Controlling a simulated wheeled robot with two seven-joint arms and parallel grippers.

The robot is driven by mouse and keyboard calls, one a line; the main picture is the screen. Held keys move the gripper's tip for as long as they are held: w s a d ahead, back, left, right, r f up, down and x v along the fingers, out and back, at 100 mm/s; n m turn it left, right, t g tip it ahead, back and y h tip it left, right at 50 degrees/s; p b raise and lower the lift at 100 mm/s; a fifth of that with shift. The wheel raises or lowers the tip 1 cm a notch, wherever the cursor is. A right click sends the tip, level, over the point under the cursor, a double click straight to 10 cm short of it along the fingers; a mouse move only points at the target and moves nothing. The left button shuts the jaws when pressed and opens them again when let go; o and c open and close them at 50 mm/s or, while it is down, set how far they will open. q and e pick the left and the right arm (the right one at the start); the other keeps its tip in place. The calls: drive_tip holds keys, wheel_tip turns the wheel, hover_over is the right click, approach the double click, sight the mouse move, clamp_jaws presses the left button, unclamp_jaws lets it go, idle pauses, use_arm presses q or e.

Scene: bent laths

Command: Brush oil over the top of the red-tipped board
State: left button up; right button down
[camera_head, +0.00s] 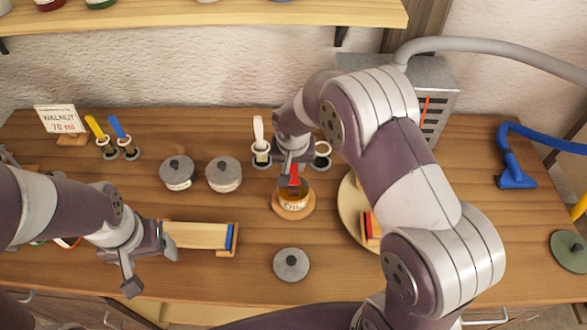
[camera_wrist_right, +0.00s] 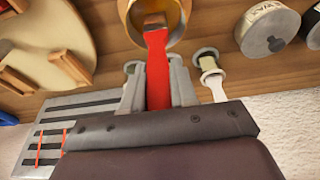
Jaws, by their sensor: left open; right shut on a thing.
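My right gripper (camera_head: 292,172) is shut on a red-handled brush (camera_wrist_right: 158,70). The brush points down into the mouth of the oil pot (camera_head: 293,199), which stands on a round wooden coaster. In the right wrist view the bristle end is at the mouth of the pot (camera_wrist_right: 181,30); whether it touches oil I cannot tell. A red-ended piece (camera_head: 376,224) shows on a round wooden board at right, mostly hidden behind my right arm. A pale board with a blue end (camera_head: 200,235) lies left of centre. My left gripper (camera_head: 150,268) is open and empty beside its left end.
Lidded pots (camera_head: 178,173) stand behind the blue-ended board, and a grey lid (camera_head: 291,265) lies in front of the oil pot. A white brush (camera_head: 259,135) stands in a holder. A blue hose nozzle (camera_head: 515,172) lies at right. Bare wood surrounds it.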

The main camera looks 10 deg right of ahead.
drive_tip(key=shift+r, duration=0.1)
wheel_tip(320, 180, up, 8)
drive_tip(key=p, duration=0.6)
drive_tip(key=shift+r, duration=0.25)
idle(1.7)
wheel_tip(320, 180, up, 4)
drive_tip(key=p, duration=0.3)
drive_tip(key=shift+r, duration=0.1)
